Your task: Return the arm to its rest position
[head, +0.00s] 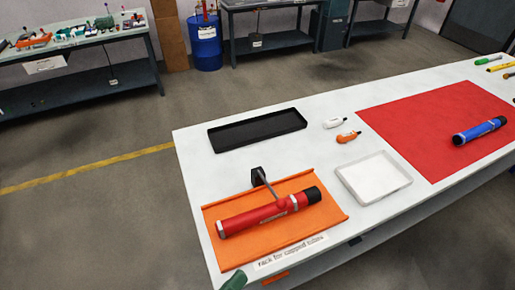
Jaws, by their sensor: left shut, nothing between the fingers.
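Only a small dark green tip shows at the bottom edge, by the front left table corner; I take it as my left gripper (233,281). It is shut and empty, apart from the tube. Most of it and its arm lie outside the picture. My right gripper is not in view. A red tube (262,215) with a black end and a pale end lies on the orange mat (325,219). A thin grey rod with a black block (258,175) stands up beside it.
The white table (190,150) bears a black tray (257,130), a white tray (374,179), a white bottle (333,123) and an orange one (348,137). A blue tube (480,131) lies on the red mat (425,115). Floor left of the table is clear.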

